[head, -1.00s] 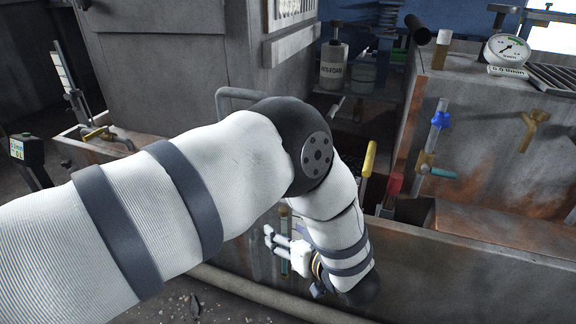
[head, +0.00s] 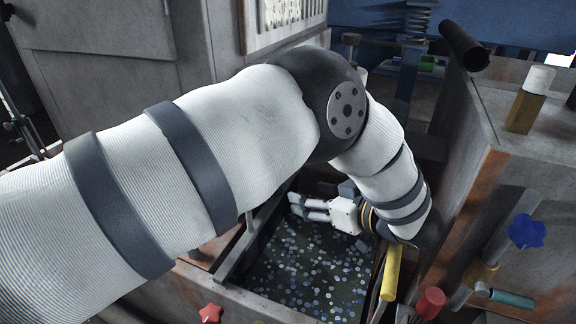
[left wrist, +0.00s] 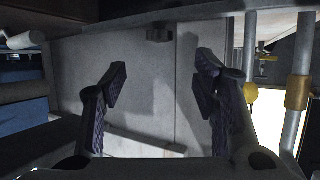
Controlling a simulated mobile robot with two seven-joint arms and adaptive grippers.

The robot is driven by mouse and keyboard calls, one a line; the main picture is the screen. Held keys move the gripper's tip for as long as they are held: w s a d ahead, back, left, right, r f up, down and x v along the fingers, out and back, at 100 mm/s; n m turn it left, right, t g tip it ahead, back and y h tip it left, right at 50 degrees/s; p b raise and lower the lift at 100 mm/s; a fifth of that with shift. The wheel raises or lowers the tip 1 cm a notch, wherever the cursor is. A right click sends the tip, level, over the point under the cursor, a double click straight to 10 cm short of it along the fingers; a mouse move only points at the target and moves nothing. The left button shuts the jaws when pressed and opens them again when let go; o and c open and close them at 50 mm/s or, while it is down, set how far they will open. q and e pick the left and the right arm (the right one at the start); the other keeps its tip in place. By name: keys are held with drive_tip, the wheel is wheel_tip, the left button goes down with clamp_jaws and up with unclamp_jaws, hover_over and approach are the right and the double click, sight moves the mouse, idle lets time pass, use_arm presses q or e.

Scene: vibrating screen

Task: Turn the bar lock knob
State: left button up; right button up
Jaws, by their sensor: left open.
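My left gripper (head: 302,208) is open and empty, with its fingers pointing left above a dark bin (head: 262,309). A blue star knob (head: 526,231) sits on a pipe at the right, away from the gripper. A red star knob (head: 210,313) shows at the bottom edge. I cannot tell which of these is the bar lock knob. My left forearm hides part of the middle. My right gripper is out of view.
Small pale and blue discs (head: 310,270) cover the bin's bottom. A rusty grey tank wall (head: 490,190) bounds the right, and a grey cabinet (head: 100,30) the back left.

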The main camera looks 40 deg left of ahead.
sight(270, 208)
use_arm(q)
drive_tip(key=b+x, duration=0.2)
drive_tip(key=x, duration=1)
drive_tip(key=shift+a+r+b, duration=0.1)
drive_tip(key=shift+r+b, duration=0.05)
drive_tip(key=shift+b, duration=0.2)
drive_tip(key=c, duration=1.2)
drive_tip(key=shift+o, duration=0.4)
drive_tip(key=n+g+b, duration=0.2)
drive_tip(key=b, duration=0.1)
drive_tip(key=f+n+g+b, duration=0.1)
drive_tip(key=shift+w+g+b, duration=0.3)
drive_tip(key=shift+w+g, duration=0.05)
drive_tip(key=shift+g, duration=0.05)
drive_tip(key=shift+r+n+g+y+b, duration=0.15)
drive_tip(key=shift+n+g+y+b, duration=0.15)
drive_tip(key=shift+n, duration=0.1)
drive_tip(key=shift+r, duration=0.35)
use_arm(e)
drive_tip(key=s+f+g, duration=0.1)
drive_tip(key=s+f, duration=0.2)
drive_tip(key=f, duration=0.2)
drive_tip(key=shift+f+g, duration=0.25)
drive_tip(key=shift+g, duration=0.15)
use_arm(q)
drive_tip(key=shift+c, duration=0.2)
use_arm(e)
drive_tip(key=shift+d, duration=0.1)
